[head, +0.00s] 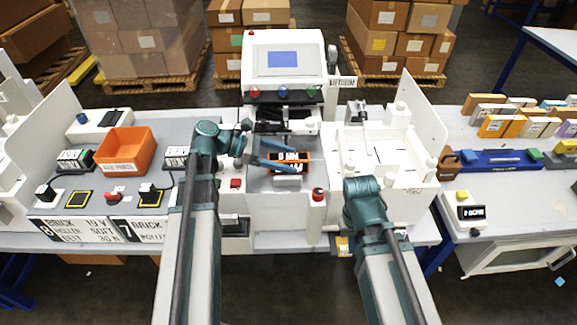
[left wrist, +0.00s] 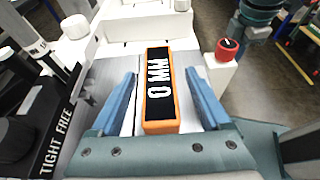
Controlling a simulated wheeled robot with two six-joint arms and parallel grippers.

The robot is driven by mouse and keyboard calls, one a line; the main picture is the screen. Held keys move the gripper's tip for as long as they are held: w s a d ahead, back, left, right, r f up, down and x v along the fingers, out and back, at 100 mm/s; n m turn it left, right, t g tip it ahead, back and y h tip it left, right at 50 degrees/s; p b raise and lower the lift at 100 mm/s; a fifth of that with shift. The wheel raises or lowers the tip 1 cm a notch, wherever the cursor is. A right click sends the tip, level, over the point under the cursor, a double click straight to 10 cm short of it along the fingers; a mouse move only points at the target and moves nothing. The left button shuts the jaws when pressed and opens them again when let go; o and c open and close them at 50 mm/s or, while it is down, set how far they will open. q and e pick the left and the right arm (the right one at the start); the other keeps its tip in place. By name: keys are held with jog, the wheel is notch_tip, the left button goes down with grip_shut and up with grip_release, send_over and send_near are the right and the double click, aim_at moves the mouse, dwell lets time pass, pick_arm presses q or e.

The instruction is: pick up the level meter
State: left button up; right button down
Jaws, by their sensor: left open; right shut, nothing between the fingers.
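The level meter is an orange block with a black face reading "0 MM". It (head: 303,158) lies at the middle of the machine's grey bed in the head view, partly behind my fingers. My left gripper (head: 292,160) is open over it, coming in from the left. In the left wrist view, the level meter (left wrist: 160,95) lies between the blue fingers of my left gripper (left wrist: 161,77), with a gap on each side. My right arm shows at the right of the head view, but its fingers are hidden.
A console with a blue screen (head: 282,60) stands behind the bed. A red button post (head: 318,195) stands close at the right front, and a white tray (head: 415,200) lies right of the bed. An orange bin (head: 125,150) sits at left.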

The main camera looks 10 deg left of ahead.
pick_arm(q)
jog(key=x, duration=0.2)
jog(key=shift+w+d+f, duration=0.1)
jog(key=shift+d+f, duration=0.05)
jog(key=shift+d, duration=0.1)
jog(key=shift+c, duration=0.3)
grip_shut()
